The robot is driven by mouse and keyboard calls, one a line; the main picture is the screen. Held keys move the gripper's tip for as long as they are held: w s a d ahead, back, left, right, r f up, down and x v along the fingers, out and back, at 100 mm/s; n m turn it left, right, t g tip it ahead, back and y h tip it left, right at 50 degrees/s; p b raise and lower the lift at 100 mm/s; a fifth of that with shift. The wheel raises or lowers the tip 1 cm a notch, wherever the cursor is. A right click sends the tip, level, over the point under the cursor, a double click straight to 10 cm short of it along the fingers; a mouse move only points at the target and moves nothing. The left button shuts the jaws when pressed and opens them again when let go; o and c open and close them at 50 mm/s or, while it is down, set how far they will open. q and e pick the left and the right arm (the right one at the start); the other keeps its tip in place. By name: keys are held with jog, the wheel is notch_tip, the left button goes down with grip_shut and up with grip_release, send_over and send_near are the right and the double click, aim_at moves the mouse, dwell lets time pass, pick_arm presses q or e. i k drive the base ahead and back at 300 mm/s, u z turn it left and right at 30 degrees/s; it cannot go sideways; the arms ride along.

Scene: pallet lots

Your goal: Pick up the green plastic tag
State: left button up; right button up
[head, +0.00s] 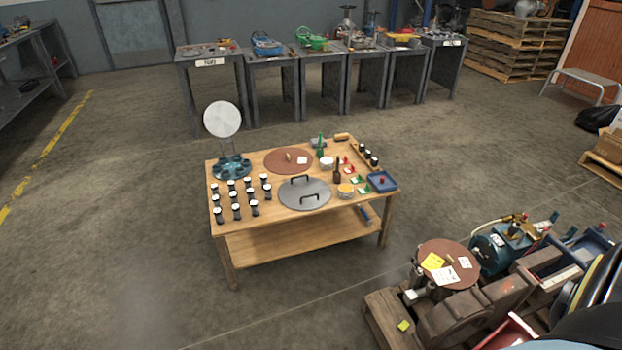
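A small flat yellow-green piece (403,325) lies on the wooden pallet (378,312) at the lower right; it may be the green plastic tag. Small green pieces, one (357,179) behind another (364,190), also lie near the right end of the wooden table (290,232). They are too small for me to tell whether either is a tag. Neither of my grippers is in view.
Machinery with a brown round plate (463,276) and a teal motor (492,254) crowds the pallet. Dark jars (236,212), a grey lidded disc (292,196) and a blue tray (382,181) stand on the table. The floor left of the table is clear.

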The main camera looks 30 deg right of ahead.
aim_at(363, 190)
jog(key=z, duration=0.35)
jog(key=i, duration=1.15)
jog(key=z, duration=0.75)
